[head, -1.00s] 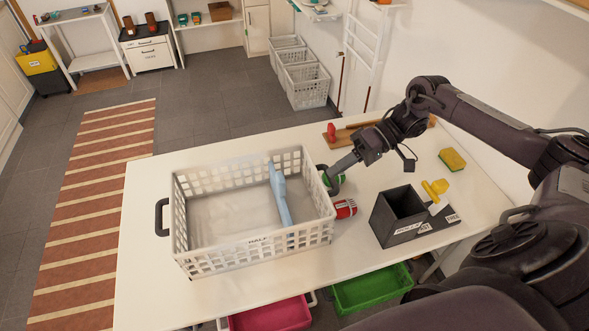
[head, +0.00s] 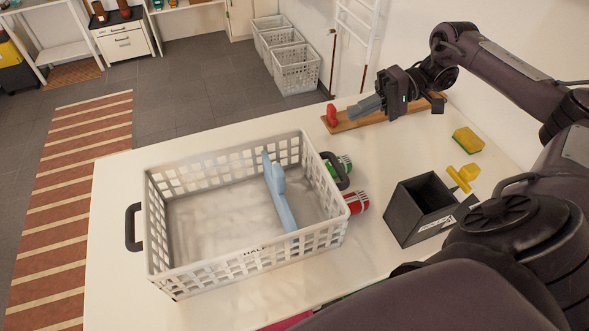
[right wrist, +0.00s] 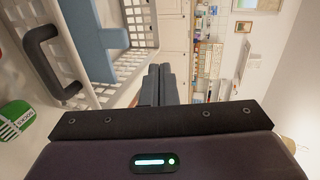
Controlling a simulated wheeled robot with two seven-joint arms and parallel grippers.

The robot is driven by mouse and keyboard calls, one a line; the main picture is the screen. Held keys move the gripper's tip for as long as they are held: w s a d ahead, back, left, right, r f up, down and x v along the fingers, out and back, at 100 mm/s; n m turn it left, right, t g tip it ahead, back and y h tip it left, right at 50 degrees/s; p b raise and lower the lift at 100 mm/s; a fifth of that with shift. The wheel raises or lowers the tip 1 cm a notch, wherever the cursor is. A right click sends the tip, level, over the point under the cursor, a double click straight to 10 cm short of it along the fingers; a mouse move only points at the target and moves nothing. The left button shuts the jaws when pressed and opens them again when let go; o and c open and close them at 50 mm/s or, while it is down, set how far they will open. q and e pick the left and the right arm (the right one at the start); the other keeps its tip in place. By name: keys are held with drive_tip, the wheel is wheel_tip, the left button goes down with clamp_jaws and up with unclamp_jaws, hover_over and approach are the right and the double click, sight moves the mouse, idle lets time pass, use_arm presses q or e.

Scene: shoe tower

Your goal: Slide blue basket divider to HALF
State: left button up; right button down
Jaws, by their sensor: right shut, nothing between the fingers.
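The white basket (head: 160,262) stands on the table, with a dark handle at each end. The light blue divider (head: 280,196) stands across its inside, right of the middle. The HALF label (head: 254,251) is on the near wall, a little left of the divider's near end. My right gripper (head: 366,107) is shut and empty, raised above the table to the right of the basket, apart from the divider. The right wrist view shows its closed fingers (right wrist: 158,85) beside the blue divider (right wrist: 98,30) and the basket's handle. My left gripper is not in view.
A black box (head: 420,212), a yellow sponge (head: 467,140) and a wooden board with a red knob (head: 372,117) are further right. Free table lies between.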

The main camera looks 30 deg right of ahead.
use_arm(q)
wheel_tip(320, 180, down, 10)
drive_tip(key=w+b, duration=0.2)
drive_tip(key=b, duration=0.7)
use_arm(e)
drive_tip(key=f, duration=0.3)
drive_tip(key=w+f+p, duration=0.1)
drive_tip(key=f, duration=0.3)
drive_tip(key=f+p, duration=0.1)
drive_tip(key=f, duration=0.2)
drive_tip(key=shift+w+a+f, duration=0.15)
drive_tip(key=shift+w+a, duration=0.05)
drive_tip(key=shift+a, duration=0.2)
drive_tip(key=shift+w+a+f+p, duration=0.1)
drive_tip(key=shift+a+f+p, duration=0.15)
drive_tip(key=shift+a+p, duration=0.65)
use_arm(q)
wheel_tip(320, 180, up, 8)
drive_tip(key=p, duration=0.5)
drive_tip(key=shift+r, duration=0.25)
use_arm(e)
drive_tip(key=x, duration=1.1)
drive_tip(key=shift+r, duration=0.3)
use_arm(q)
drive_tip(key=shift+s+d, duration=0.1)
use_arm(e)
drive_tip(key=shift+w, duration=0.1)
